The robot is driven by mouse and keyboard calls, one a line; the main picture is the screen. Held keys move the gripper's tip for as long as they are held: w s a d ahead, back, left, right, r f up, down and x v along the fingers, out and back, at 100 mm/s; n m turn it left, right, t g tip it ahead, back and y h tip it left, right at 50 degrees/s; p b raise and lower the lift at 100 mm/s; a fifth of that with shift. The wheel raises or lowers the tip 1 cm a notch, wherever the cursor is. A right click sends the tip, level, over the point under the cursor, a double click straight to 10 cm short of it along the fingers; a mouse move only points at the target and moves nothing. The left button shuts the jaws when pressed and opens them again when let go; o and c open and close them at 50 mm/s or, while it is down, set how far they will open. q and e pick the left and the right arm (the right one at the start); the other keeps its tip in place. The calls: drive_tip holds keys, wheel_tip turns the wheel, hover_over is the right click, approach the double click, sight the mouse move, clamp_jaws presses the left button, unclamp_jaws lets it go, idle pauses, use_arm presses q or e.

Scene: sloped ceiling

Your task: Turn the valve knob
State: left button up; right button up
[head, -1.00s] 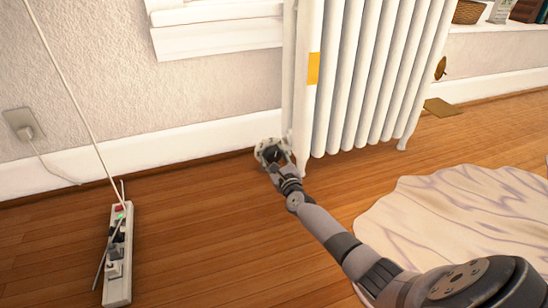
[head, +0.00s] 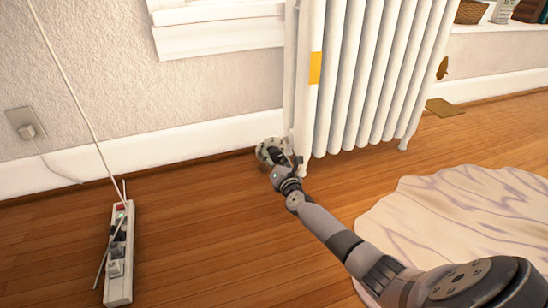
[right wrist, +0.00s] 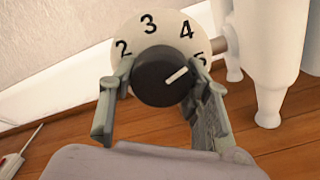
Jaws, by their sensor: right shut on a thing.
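The valve has a black round knob (right wrist: 158,85) in front of a pale dial (right wrist: 150,47) with black numbers 2, 3, 4 and 5 showing. The knob's white pointer line slants up and right, close to the 5. In the head view the dial (head: 263,147) is at the radiator's lower left corner, partly hidden by my gripper. My right gripper (head: 277,156) is at the valve. In the right wrist view its fingers (right wrist: 160,79) are shut on the knob, one at each side. My left gripper is not in view.
The white radiator (head: 365,75) stands right beside the valve, and a pipe (right wrist: 232,45) runs between them. A power strip (head: 119,255) with plugs and cables lies on the floor at left. A pale rug (head: 455,215) lies at right. Wooden floor between is clear.

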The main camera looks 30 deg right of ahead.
drive_tip(key=shift+m, duration=1.1)
drive_tip(key=o, duration=1.1)
drive_tip(key=shift+o, duration=0.2)
drive_tip(key=v, duration=1.2)
